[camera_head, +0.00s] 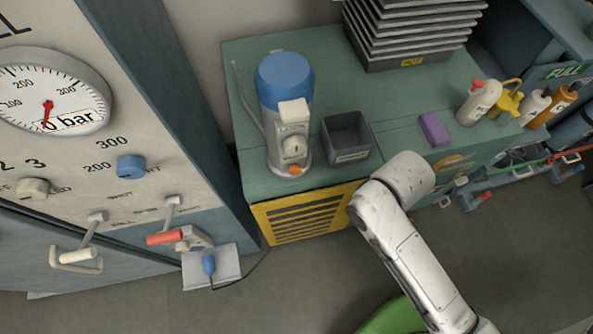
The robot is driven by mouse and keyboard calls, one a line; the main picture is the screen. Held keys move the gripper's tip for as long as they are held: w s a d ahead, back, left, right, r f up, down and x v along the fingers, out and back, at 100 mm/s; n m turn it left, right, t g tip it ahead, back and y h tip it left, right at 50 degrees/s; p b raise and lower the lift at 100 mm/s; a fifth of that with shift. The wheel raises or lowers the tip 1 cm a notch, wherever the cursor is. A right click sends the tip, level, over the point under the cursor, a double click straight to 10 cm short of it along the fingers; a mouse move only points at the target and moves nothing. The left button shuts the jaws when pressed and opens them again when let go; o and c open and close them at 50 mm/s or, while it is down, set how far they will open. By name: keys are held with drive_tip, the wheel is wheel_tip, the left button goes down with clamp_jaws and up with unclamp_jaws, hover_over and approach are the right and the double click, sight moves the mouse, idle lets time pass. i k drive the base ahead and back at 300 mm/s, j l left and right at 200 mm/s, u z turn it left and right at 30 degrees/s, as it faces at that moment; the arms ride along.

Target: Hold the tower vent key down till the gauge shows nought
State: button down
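A grey cylinder with a blue cap (285,80), which looks like the tower, stands upright on the green cabinet. A white block on its front carries a small round dial (294,148), too small to read. Below the dial is an orange key (295,170); I cannot tell whether it is pressed. A large white gauge (52,92) on the left panel has a red needle and a label reading "0 bar", partly behind the needle's hub. My white arm comes up from the lower right and its visible part is clear of the tower. My gripper is not in view.
A dark open bin (346,138) stands right of the tower. A purple block (434,129) and several bottles (478,102) are farther right. Stacked grey trays (415,30) stand behind. Levers (165,238) stick out from the left panel. The floor before the cabinet shows free room.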

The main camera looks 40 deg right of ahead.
sight(295, 169)
drive_tip(key=k+j+z, duration=0.2)
drive_tip(key=z, duration=0.25)
drive_tip(key=k+j+z, duration=0.1)
drive_tip(key=k+z, duration=0.3)
drive_tip(key=k+j+z, duration=0.1)
drive_tip(key=z, duration=0.35)
drive_tip(key=k+l, duration=0.05)
